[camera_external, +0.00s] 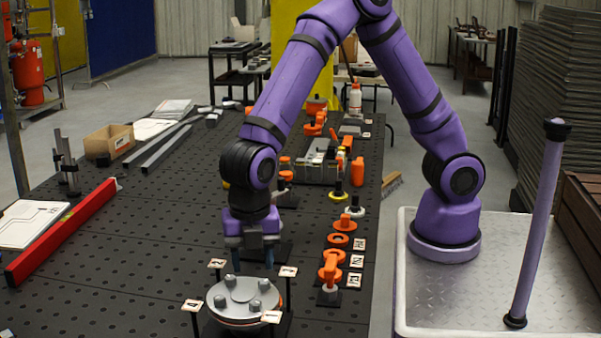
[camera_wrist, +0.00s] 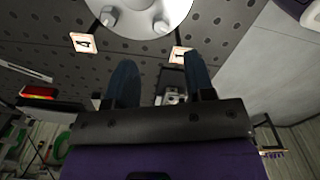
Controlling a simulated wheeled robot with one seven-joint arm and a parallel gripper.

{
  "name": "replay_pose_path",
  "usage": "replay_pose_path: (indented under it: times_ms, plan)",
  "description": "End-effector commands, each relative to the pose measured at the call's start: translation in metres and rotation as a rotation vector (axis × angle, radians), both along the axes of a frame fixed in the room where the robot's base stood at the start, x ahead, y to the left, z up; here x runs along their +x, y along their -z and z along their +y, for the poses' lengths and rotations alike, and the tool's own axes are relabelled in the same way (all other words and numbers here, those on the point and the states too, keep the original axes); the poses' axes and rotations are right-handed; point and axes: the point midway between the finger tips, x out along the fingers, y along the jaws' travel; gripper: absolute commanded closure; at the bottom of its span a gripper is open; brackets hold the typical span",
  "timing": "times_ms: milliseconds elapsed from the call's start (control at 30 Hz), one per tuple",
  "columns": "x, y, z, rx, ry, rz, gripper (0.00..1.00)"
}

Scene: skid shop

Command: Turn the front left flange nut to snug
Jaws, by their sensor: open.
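A round pale flange (camera_external: 240,291) with several grey nuts stands on the perforated table's near end. The nut at its near left (camera_external: 220,300) sits beside a small card marked 4 (camera_external: 192,305). My gripper (camera_external: 252,264) points down above the flange's far side, its two dark fingers apart and empty. In the wrist view the flange (camera_wrist: 142,10) is cut by the top edge, with two nuts (camera_wrist: 108,17) (camera_wrist: 161,27) visible. My open fingers (camera_wrist: 159,62) point toward it and touch no nut there. I cannot tell which nut in the wrist view is the front left one.
Number cards on posts (camera_external: 217,263) (camera_external: 288,271) (camera_external: 271,316) stand around the flange, close to my fingers. Orange parts (camera_external: 331,268) line the table's right side. A red level (camera_external: 60,232) lies at left. The table between is mostly clear.

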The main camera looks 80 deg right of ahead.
Motion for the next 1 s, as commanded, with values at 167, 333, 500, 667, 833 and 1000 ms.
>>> replay_pose_path:
  times_ms: [167, 333, 500, 667, 833, 1000]
  plan:
    - [-0.001, 0.033, 0.001, -0.001, -0.003, 0.004, 0.51]
    - [-0.002, 0.062, 0.001, -0.001, -0.003, 0.004, 0.51]
    - [-0.002, 0.091, 0.001, -0.002, -0.003, 0.005, 0.51]
    - [-0.001, 0.088, 0.000, 0.002, -0.209, 0.002, 0.51]
    - [-0.001, 0.088, 0.001, 0.002, -0.432, 0.003, 0.51]
    - [0.000, 0.088, 0.000, 0.002, -0.650, 0.003, 0.51]
